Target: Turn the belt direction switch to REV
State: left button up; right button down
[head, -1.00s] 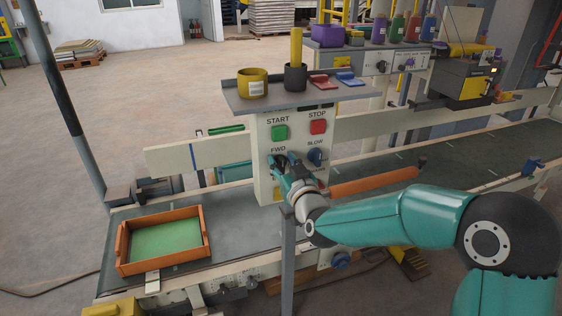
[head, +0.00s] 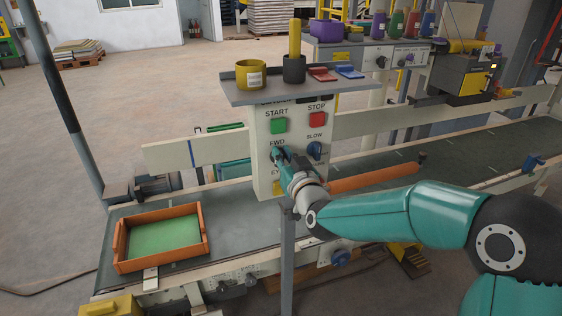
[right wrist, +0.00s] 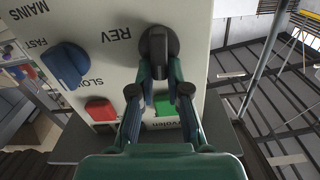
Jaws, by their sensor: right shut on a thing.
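The belt direction switch (right wrist: 158,42) is a dark knob on the pale control panel (head: 264,180). The REV label (right wrist: 118,35) is beside it in the right wrist view, and the FWD label (head: 277,143) is above it in the head view. My right gripper (head: 281,157) is at the knob and hides most of it in the head view. In the right wrist view my right gripper (right wrist: 160,88) is shut on the knob, with a finger on each side. My left gripper is not in view.
A blue speed knob (head: 314,150) is close to the right of the gripper. The green START button (head: 278,126) and red STOP button (head: 317,120) are above. A shelf (head: 245,98) with cups overhangs the panel. An orange tray (head: 122,250) is on the belt at left.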

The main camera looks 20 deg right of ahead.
jog(key=shift+d+f+m+b, duration=0.3)
jog(key=shift+f+m+b, duration=0.05)
jog(key=shift+m+b, duration=2.6)
jog(key=shift+d+f+m+b, duration=0.35)
jog(key=shift+m+b, duration=2.3)
jog(key=shift+b, duration=0.6)
jog(key=shift+d+f+m+b, duration=0.25)
jog(key=shift+f+m+b, duration=0.1)
jog(key=shift+m+b, duration=2.6)
jog(key=c, duration=1.1)
grip_release()
jog(key=shift+w, duration=0.2)
jog(key=shift+c, duration=0.2)
jog(key=shift+s, duration=0.1)
jog(key=s, duration=1.2)
jog(key=shift+d, duration=0.2)
